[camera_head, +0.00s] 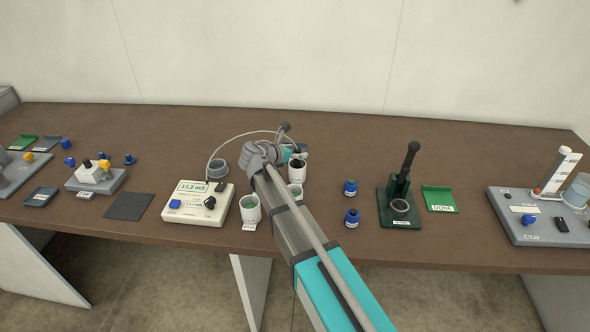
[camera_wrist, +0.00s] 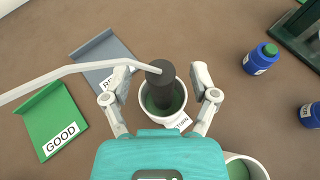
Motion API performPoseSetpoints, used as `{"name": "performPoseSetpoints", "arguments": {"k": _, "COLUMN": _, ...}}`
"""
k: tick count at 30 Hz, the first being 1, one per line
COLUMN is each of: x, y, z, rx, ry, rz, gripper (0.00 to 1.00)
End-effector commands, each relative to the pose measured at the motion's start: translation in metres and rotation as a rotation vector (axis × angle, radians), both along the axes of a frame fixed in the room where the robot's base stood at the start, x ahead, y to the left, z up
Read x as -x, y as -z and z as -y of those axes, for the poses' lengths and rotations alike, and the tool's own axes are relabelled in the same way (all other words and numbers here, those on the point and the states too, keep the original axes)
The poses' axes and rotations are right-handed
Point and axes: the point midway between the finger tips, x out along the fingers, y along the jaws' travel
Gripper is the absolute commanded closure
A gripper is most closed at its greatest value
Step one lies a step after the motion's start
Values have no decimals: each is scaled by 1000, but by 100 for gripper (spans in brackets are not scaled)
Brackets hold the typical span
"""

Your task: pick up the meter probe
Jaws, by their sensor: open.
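The meter probe (camera_wrist: 161,92) is a dark cylinder with a pale cable at its top. In the wrist view it stands in a white cup (camera_wrist: 144,117) of green liquid. My gripper (camera_wrist: 160,72) is open, with one finger on each side of the probe and cup rim. I see a gap between each finger and the probe. The probe's lower end is hidden in the cup. In the head view the meter (camera_head: 198,205) reads 13.2 mS, and its cable (camera_head: 236,138) arcs toward my gripper. My wrist hides much of that spot.
Another white cup (camera_head: 250,210) stands beside the meter. A green GOOD tray (camera_wrist: 56,125) and a grey tray (camera_wrist: 100,52) lie left of the probe in the wrist view. Two blue bottles (camera_head: 350,187) and a dark green stand (camera_head: 399,205) are to the right.

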Motion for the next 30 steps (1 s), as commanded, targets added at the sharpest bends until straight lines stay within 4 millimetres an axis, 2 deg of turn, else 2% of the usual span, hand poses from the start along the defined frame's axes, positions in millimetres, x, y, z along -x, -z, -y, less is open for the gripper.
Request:
{"name": "performPoseSetpoints", "arguments": {"k": 20, "x": -4, "y": 2, "z": 4, "rx": 0, "ry": 0, "rz": 0, "gripper": 26}}
{"name": "performPoseSetpoints", "arguments": {"k": 30, "x": -4, "y": 2, "z": 4, "rx": 0, "ry": 0, "rz": 0, "gripper": 89}}
